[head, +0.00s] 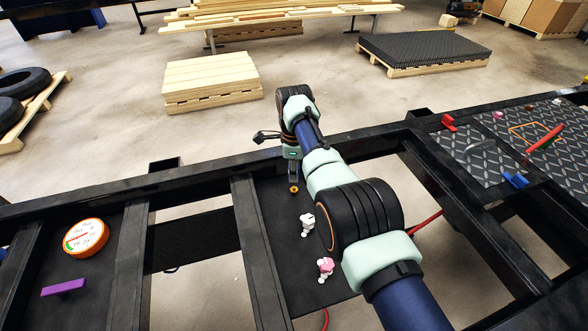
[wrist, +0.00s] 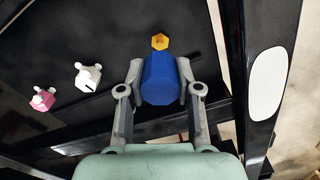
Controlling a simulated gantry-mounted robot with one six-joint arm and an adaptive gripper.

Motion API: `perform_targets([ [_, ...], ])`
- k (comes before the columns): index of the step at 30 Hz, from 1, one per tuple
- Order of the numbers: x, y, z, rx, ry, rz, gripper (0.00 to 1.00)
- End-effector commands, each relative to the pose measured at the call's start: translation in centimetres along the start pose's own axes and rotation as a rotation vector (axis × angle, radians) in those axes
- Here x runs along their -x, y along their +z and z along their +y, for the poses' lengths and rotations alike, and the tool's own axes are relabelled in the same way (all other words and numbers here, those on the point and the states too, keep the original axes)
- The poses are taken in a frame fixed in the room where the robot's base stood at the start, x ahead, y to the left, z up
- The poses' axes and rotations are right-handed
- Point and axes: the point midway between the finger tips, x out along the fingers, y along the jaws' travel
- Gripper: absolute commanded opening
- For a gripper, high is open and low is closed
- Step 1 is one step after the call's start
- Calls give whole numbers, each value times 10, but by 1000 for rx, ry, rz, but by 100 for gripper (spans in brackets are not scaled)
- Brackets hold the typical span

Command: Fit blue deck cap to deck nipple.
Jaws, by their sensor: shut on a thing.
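My gripper (wrist: 160,72) is shut on the blue deck cap (wrist: 161,88), with one finger on each side of it. A yellow-orange hexagonal fitting (wrist: 160,41), which looks like the deck nipple, shows just beyond the cap's far end in the wrist view. I cannot tell whether cap and fitting touch. In the head view my gripper (head: 293,174) points down over the dark deck plate, with the orange fitting (head: 294,189) right below it. The cap is hard to make out there.
A white fitting (head: 307,224) and a pink-and-white fitting (head: 325,267) stand on the same dark plate. Black frame beams (head: 258,250) border it. A round gauge (head: 86,237) and a purple bar (head: 63,288) are at left. Red and blue handles (head: 515,180) are at right.

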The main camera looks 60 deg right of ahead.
Motion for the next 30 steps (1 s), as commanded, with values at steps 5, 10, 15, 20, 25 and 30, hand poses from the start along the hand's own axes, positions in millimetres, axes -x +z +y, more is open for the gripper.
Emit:
perform_targets([
  [5, -22, 0, 0, 0, 1, 0, 3],
  [10, -39, 0, 0, 0, 1, 0, 3],
  [15, -48, 0, 0, 0, 0, 0, 3],
  [20, -49, 0, 0, 0, 0, 0, 3],
  [25, -48, 0, 0, 0, 0, 0, 3],
  [30, -48, 0, 0, 0, 0, 0, 3],
])
